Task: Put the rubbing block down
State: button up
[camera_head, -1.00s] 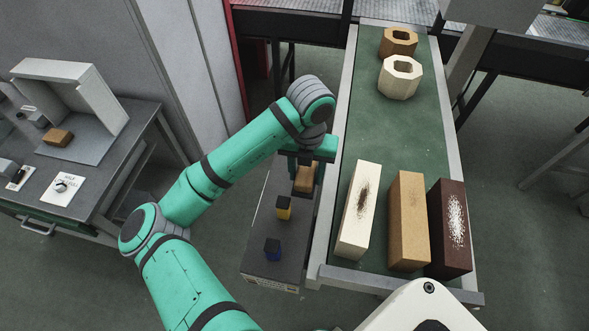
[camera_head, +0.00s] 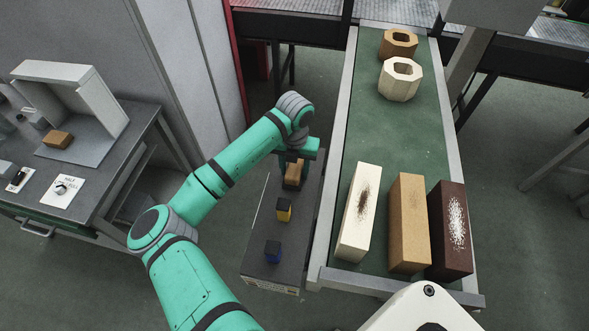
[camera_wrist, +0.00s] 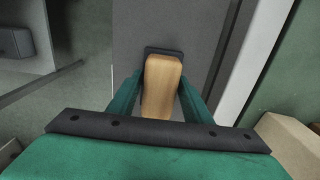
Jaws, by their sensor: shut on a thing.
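The rubbing block is a tan wooden block (camera_head: 293,172) with a dark base, at the far end of a narrow dark shelf (camera_head: 262,245). My gripper (camera_head: 294,171) is shut on it, with one green finger on each side. In the wrist view the wooden block (camera_wrist: 161,85) stands between the fingers over the dark grey shelf top. I cannot tell whether its base touches the shelf. A yellow block (camera_head: 283,209) and a blue block (camera_head: 273,250), both with dark parts, stand nearer on the same shelf.
The green-topped conveyor (camera_head: 395,135) right of the shelf has a raised metal edge. It bears a cream bar (camera_head: 357,212), a tan bar (camera_head: 408,222), a dark brown bar (camera_head: 450,230) and two octagonal rings. A grey side table (camera_head: 85,190) stands at left.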

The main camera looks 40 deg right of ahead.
aim_at(295, 167)
jog(key=shift+f, duration=0.2)
jog(key=o, duration=1.4)
jog(key=shift+f, duration=0.1)
jog(key=shift+r, duration=0.2)
notch_tip(295, 167, up, 12)
